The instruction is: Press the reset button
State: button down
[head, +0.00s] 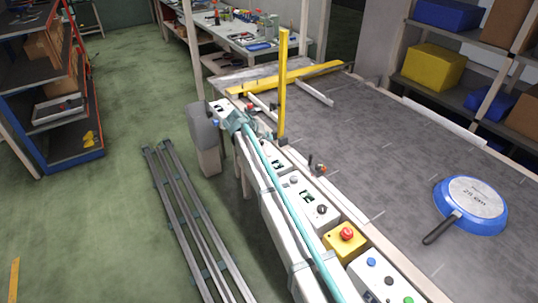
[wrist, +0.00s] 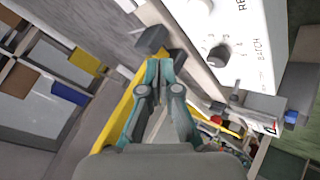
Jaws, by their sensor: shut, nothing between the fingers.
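My gripper (wrist: 155,70) has its teal fingers closed together and empty in the wrist view. A white control panel (wrist: 245,40) is in the upper right of that view, apart from the fingertips. It carries a pale round button (wrist: 199,6), cut by the top edge, beside a label of which only "RE" shows. Below it is a black knob (wrist: 219,56) marked "BATCH". In the head view a similar white box (head: 308,199) has a pale button (head: 293,180) and a dark knob (head: 322,209); its labels are too small to read.
A yellow box with a red mushroom button (head: 346,233) and a box with blue (head: 371,262) and green buttons stand along the conveyor edge. A blue pan (head: 471,206) lies on the conveyor (head: 385,150). A yellow post (head: 282,85) rises at the far end.

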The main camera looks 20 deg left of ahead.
aim_at(268, 153)
notch_tip(268, 153, down, 4)
jog(key=shift+r+b, duration=0.1)
jog(key=shift+b, duration=0.45)
jog(key=shift+f+b, duration=0.35)
jog(key=shift+f, duration=0.4)
jog(key=shift+f, duration=0.15)
dwell(0.3)
jog(key=shift+f+b, duration=0.3)
jog(key=shift+b, duration=0.2)
jog(key=shift+f+b, duration=0.35)
jog(key=shift+f, duration=0.15)
dwell(0.6)
jog(key=shift+r, duration=0.1)
dwell(0.3)
jog(key=shift+r, duration=0.8)
